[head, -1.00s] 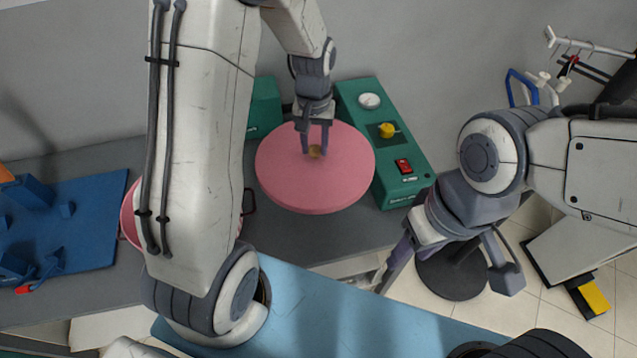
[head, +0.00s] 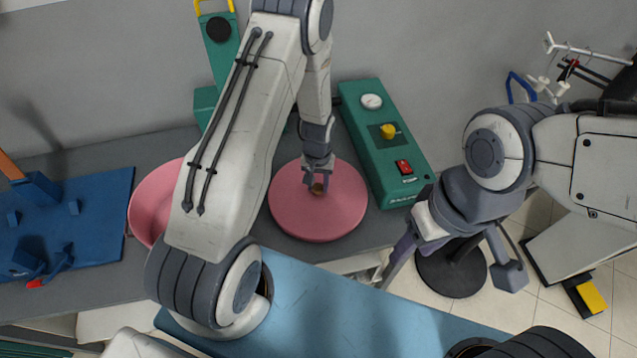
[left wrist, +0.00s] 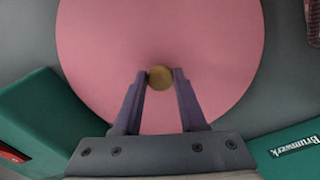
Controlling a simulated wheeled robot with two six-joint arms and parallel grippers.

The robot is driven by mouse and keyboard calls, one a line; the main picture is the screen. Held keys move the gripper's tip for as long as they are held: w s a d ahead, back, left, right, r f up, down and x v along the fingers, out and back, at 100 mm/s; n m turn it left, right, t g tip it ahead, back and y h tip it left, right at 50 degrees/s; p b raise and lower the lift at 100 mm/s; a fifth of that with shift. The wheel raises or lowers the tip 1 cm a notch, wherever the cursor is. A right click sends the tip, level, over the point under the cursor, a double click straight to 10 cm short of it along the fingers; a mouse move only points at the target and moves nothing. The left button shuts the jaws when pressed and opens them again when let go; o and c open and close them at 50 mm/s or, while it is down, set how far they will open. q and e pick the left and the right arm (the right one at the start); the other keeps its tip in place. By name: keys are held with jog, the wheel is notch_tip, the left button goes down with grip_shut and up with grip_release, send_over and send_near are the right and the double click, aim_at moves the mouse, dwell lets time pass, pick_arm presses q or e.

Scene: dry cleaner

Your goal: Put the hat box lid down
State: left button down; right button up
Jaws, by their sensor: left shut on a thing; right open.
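The hat box lid (head: 318,222) is a pink round disc with a small brass knob (left wrist: 160,77) at its centre. It lies level at or just above the grey counter, left of the green control box; whether it touches the counter is hard to tell. My left gripper (head: 317,186) is shut on the knob from above, with the fingertips on either side of it in the left wrist view (left wrist: 160,75). The pink hat box (head: 151,205) stands to the left, partly hidden behind my left arm. My right gripper (head: 454,268) is open and empty, off the counter's right side.
The green control box (head: 388,150) with a dial, yellow knob and red switch stands close to the lid's right. A blue mat (head: 95,215) with blue fixtures covers the counter's left. A blue board (head: 350,315) runs along the front. A clothes rack (head: 590,50) stands far right.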

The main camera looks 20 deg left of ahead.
pick_arm(q)
jog(key=shift+f, duration=0.1)
jog(key=shift+c, duration=2.3)
grip_release()
